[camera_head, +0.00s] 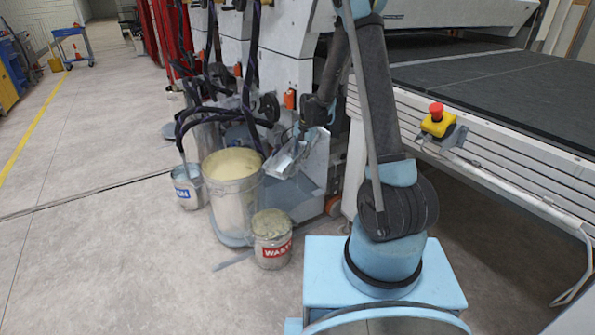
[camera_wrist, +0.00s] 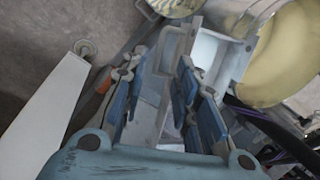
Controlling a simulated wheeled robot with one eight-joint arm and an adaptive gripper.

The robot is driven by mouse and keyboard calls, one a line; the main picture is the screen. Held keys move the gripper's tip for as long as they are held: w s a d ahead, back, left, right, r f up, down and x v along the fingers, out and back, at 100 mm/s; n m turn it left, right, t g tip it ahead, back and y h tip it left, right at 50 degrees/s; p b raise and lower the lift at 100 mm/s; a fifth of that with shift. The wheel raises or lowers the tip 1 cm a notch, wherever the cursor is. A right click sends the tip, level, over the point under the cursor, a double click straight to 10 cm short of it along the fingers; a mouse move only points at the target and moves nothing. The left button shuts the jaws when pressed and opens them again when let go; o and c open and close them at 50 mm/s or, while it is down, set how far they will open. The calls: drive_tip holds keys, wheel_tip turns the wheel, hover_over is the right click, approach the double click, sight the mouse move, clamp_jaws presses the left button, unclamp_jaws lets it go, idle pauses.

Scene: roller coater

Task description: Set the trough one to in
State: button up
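A silvery metal trough (camera_head: 287,158) slopes down toward the rim of the tall bucket of cream-coloured liquid (camera_head: 233,166), at the side of the machine. My gripper (camera_head: 302,128) is just above and behind the trough, small and partly merged with the machine parts in the head view. In the wrist view, my gripper (camera_wrist: 178,60) has its two blue fingers apart, with pale grey metal showing between and beyond them. A pale metal trough-like part (camera_wrist: 207,52) lies past the fingertips, beside the cream liquid. I cannot tell whether the fingers touch it.
A can marked WASTE (camera_head: 272,240) stands in front of the tall bucket, and a smaller bucket (camera_head: 187,187) stands left of it. Dark hoses (camera_head: 250,95) hang above. A red emergency button (camera_head: 436,112) sits on the conveyor side.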

sight(297, 171)
drive_tip(key=shift+w+a+f, duration=0.1)
drive_tip(key=shift+a+f, duration=0.15)
drive_tip(key=shift+f, duration=1.1)
drive_tip(key=shift+w+a+f, duration=0.15)
drive_tip(key=shift+a+f, duration=0.1)
drive_tip(key=shift+f, duration=1.15)
drive_tip(key=shift+w+a+f, duration=0.1)
drive_tip(key=shift+a+f, duration=0.15)
drive_tip(key=shift+f, duration=1.1)
clamp_jaws()
drive_tip(key=shift+d, duration=0.1)
